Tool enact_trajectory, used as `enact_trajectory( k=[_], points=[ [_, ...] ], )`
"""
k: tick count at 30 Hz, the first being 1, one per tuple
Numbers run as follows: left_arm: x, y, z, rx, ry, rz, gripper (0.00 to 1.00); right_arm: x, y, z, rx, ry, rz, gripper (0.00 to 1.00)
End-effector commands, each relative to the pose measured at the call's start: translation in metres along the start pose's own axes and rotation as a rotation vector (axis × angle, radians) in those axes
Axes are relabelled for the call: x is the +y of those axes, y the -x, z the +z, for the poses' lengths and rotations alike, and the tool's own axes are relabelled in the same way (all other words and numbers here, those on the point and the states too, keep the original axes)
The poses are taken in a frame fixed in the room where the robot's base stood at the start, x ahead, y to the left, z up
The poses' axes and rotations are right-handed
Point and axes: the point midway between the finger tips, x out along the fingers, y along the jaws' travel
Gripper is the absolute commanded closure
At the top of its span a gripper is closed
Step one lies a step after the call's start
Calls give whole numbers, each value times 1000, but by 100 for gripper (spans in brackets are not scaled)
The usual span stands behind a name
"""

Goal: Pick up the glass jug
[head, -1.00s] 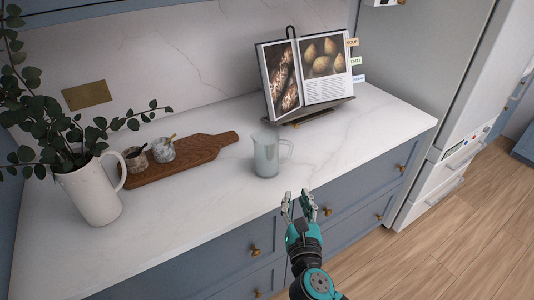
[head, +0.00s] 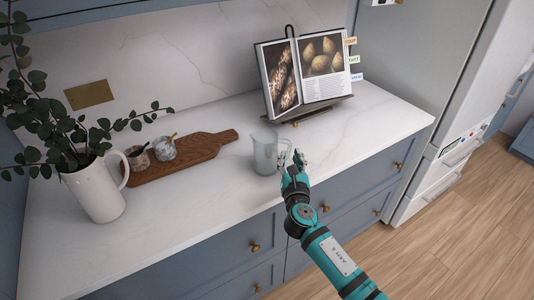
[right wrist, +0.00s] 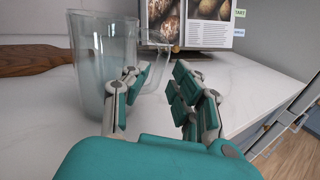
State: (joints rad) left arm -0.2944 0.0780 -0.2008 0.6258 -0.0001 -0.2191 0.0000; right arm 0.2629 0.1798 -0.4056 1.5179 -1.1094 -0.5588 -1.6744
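The glass jug (head: 264,154) stands upright on the white countertop, its handle pointing right. In the right wrist view the jug (right wrist: 88,75) fills the left side, and its clear handle (right wrist: 163,48) reaches in front of the gap between my fingers. My right gripper (head: 291,160) is just right of the jug at the handle. In the wrist view my right gripper (right wrist: 165,92) is open, its fingers apart with nothing clamped between them. Whether a finger touches the handle I cannot tell. My left gripper is not in view.
A wooden board (head: 203,146) with two small stone pots (head: 163,149) lies left of the jug. A white pitcher (head: 95,191) with leafy branches stands further left. A cookbook on a stand (head: 305,78) is behind. The counter to the right is clear.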

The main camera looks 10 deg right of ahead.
Motion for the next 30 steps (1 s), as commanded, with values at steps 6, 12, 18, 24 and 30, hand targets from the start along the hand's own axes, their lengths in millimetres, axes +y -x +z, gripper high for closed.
enact_trajectory(
  k=[6, 12, 18, 24, 30],
  points=[
    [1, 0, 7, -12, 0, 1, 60, 1, -17, 0, 1, -1, 1, 75],
    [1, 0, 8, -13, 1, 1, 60, 1, -17, 0, 0, -1, 1, 77],
    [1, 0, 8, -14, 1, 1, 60, 1, -17, 0, 0, -1, 1, 100],
    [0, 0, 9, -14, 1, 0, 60, 1, -17, 0, 1, -1, 1, 100],
    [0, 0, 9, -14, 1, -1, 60, 2, -17, 2, -4, -4, 3, 100]
  ],
)
